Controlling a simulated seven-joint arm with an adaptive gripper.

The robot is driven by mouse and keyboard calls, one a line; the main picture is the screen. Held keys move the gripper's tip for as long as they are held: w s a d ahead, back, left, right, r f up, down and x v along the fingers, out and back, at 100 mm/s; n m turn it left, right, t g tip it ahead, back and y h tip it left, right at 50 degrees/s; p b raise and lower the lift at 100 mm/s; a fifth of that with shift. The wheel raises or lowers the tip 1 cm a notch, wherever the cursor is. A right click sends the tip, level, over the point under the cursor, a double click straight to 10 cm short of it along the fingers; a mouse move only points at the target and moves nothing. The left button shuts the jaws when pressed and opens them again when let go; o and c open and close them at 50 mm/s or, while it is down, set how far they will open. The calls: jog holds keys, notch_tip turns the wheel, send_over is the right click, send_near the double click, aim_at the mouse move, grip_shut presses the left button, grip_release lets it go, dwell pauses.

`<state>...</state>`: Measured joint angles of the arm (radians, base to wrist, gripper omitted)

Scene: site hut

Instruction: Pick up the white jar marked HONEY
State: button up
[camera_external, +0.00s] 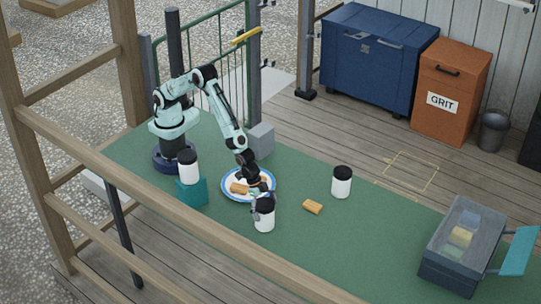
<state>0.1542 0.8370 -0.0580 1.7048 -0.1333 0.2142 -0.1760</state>
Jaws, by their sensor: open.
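Three white jars with black lids show in the external view; no marking is readable on any of them, so I cannot tell which is HONEY. One jar (264,221) stands on the green table top at the front. A second jar (342,187) stands further right. A third jar (188,171) stands raised on a teal block (191,193) near my base. My gripper (262,196) is open and points down, at or just above the lid of the front jar. It partly hides that lid. I cannot tell whether the fingers touch it.
A blue-rimmed plate (262,172) with a tan piece (239,188) lies behind my gripper. Another tan piece (313,207) lies between two jars. A grey block (261,139) stands behind the plate. An open grey box (450,255) stands far right.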

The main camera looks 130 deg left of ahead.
jog(key=shift+w+f, duration=0.15)
jog(key=shift+f, duration=0.2)
jog(key=c, duration=1.2)
jog(key=shift+c, duration=0.3)
jog(key=shift+r, duration=0.15)
